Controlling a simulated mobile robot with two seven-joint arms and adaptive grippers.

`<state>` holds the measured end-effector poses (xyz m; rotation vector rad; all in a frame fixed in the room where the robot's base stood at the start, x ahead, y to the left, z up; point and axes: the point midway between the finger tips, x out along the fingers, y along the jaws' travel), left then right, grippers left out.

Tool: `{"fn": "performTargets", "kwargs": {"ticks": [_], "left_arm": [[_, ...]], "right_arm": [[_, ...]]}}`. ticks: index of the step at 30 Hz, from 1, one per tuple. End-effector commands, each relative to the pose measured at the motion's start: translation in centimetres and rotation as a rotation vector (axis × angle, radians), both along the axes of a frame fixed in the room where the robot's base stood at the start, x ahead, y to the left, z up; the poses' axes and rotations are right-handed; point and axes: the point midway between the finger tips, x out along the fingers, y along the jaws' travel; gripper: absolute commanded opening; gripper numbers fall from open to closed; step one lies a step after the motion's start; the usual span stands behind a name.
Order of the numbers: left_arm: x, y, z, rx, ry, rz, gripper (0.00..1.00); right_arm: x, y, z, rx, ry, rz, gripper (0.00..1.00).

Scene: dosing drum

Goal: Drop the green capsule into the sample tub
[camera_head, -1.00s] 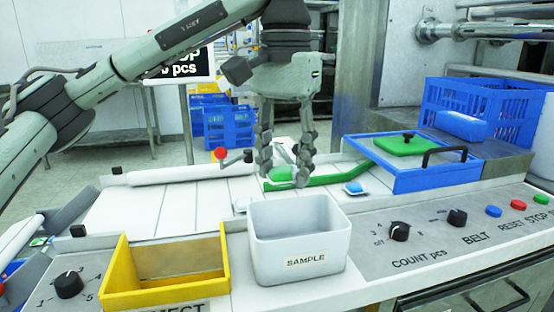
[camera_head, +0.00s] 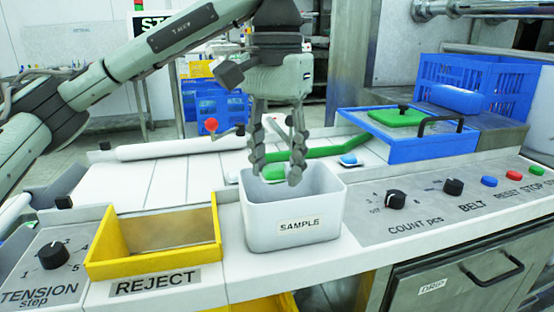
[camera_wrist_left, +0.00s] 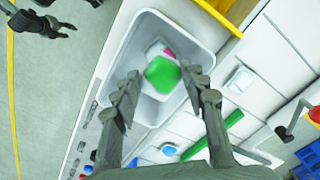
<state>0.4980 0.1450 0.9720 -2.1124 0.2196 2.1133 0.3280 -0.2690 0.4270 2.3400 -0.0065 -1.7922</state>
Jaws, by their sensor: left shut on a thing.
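My left gripper (camera_head: 275,174) is shut on the green capsule (camera_head: 273,172), with its fingers pointing down over the white sample tub (camera_head: 293,222). In the left wrist view the green capsule (camera_wrist_left: 162,74) sits between the fingertips, against the inside of the tub (camera_wrist_left: 198,36). The tub's near wall, labelled SAMPLE, faces the head camera. Behind the capsule a white and pink thing (camera_wrist_left: 158,48) shows in the tub, partly hidden. A dark gripper that looks like my right one (camera_wrist_left: 45,24) shows at the wrist view's upper left; its jaw state is unclear.
A yellow reject bin (camera_head: 155,243) stands left of the tub. A white-and-blue capsule (camera_head: 349,159) lies on the belt behind it, near a green curved guide (camera_head: 325,152). A blue tray (camera_head: 420,150) stands right. Control knobs (camera_head: 396,199) line the panel's front right.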

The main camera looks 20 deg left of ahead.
Motion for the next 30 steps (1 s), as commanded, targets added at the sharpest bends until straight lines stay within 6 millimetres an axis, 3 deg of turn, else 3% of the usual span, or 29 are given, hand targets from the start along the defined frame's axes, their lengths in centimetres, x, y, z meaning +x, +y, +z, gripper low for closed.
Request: {"fn": "performTargets", "kwargs": {"ticks": [8, 9, 15, 25, 30], "left_arm": [[0.0, 0.0, 0.0, 0.000, 0.000, 0.000, 0.26], [0.0, 0.0, 0.0, 0.000, 0.000, 0.000, 0.44], [0.0, 0.0, 0.0, 0.000, 0.000, 0.000, 0.67], [0.0, 0.0, 0.3, 0.001, -0.001, 0.001, 0.67], [0.1, 0.0, 2.6, 0.001, -0.006, 0.003, 0.67]], "right_arm": [[0.0, 0.0, 0.2, -0.001, 0.000, 0.000, 0.40], [0.0, 0.0, 0.2, -0.001, 0.000, 0.000, 0.40], [0.0, 0.0, 0.2, -0.001, 0.000, -0.001, 0.40], [-0.1, 0.0, 0.1, 0.000, 0.000, 0.001, 0.40], [0.0, 0.0, 0.1, 0.000, 0.000, 0.001, 0.40]]}}
